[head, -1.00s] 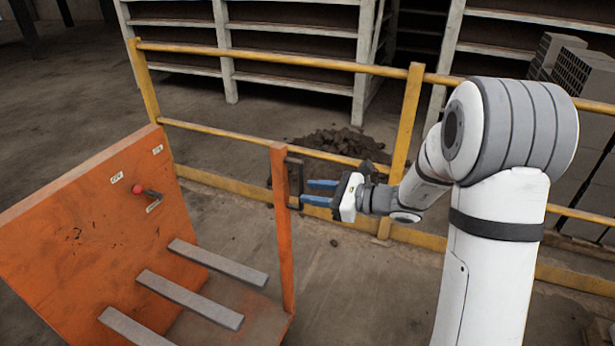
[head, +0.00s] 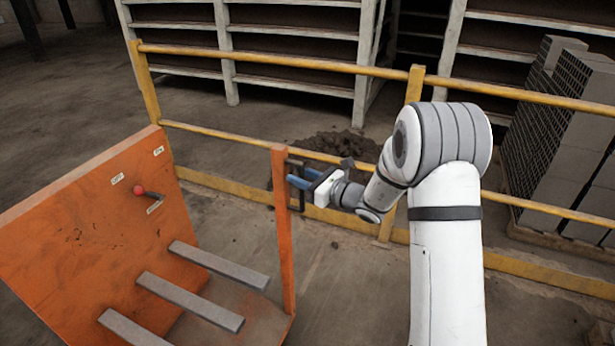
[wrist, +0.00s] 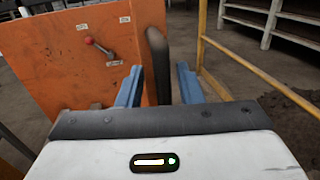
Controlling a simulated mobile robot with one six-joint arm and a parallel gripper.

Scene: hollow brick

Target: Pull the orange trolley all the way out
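The orange trolley (head: 110,220) stands at the left in the head view. It has a tall orange panel, a lever with a red knob (head: 139,190), grey bars across it and an upright orange post (head: 284,235). A dark handle is on the post's right side; in the wrist view this handle (wrist: 157,62) rises between my fingers. My gripper (head: 292,181) has its blue fingers at the handle, beside the post. In the wrist view my gripper (wrist: 158,84) is open, with a gap visible on both sides of the handle.
A yellow railing (head: 330,155) runs behind the trolley and my arm. Beyond it stand pale shelves (head: 290,45), a dark dirt heap (head: 335,145) and stacked hollow bricks (head: 570,140) at the right.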

